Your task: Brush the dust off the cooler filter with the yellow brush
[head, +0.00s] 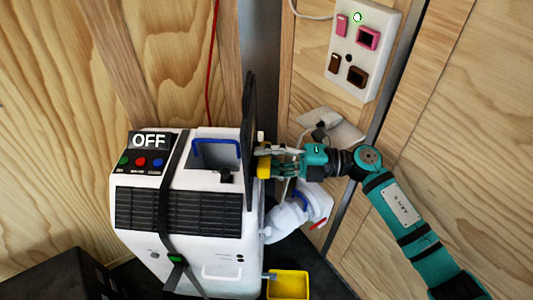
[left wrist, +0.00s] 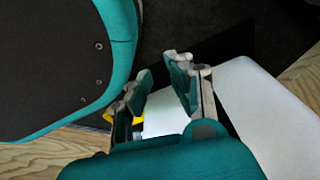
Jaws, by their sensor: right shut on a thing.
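The white cooler (head: 200,255) stands against the wood wall, with an "OFF" sign on its top. A thin dark panel, seen nearly edge-on, stands upright at the cooler's right side; it seems to be the filter (head: 249,120). Dust on it cannot be made out from this angle. My right gripper (head: 270,163) is shut on the yellow brush (head: 264,168), which is at the panel's right face; whether they touch is unclear. My left gripper (left wrist: 160,78) is open and empty in the left wrist view and does not show in the head view.
A yellow bin (head: 288,285) sits on the floor right of the cooler. A white and blue fitting (head: 297,215) with a red lever is below my right gripper. A socket panel (head: 363,45) is on the wall. A dark box (head: 60,278) is at lower left.

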